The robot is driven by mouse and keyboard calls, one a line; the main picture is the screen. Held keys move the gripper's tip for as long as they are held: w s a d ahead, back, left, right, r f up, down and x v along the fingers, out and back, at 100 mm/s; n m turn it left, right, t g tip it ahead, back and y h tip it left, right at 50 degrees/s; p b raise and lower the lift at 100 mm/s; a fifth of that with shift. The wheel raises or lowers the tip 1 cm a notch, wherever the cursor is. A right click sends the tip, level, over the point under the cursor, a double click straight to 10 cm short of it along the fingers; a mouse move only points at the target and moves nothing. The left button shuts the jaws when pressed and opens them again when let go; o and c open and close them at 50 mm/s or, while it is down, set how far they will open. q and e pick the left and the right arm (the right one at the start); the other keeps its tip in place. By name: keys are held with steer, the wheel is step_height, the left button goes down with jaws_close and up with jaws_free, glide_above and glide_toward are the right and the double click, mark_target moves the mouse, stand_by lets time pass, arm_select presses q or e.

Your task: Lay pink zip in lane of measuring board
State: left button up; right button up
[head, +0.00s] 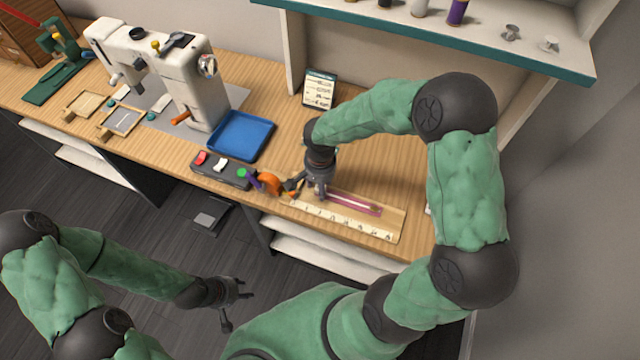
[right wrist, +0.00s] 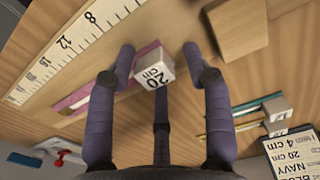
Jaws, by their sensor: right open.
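The pink zip (head: 358,202) lies along the measuring board (head: 392,232), beside its numbered scale. In the right wrist view the pink zip (right wrist: 72,99) runs out from under a white block marked 20 cm (right wrist: 155,72); the scale (right wrist: 75,42) is next to it. I cannot tell whether the zip is fully seated in the lane. My right gripper (head: 319,194) is over the board's left end. In the wrist view its fingers (right wrist: 160,62) are open, on either side of the block. My left gripper (head: 235,300) is open and empty above the floor.
A blue tray (head: 241,136), a control box with coloured switches (head: 222,170) and an orange item (head: 269,183) are left of the board. A sewing machine (head: 165,75) stands further left. A card (head: 319,89) stands behind. A wooden block (right wrist: 238,28) shows in the wrist view.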

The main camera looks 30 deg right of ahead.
step_height(320, 180, up, 12)
steer(key=p, duration=0.4)
steer(key=shift+r, duration=0.15)
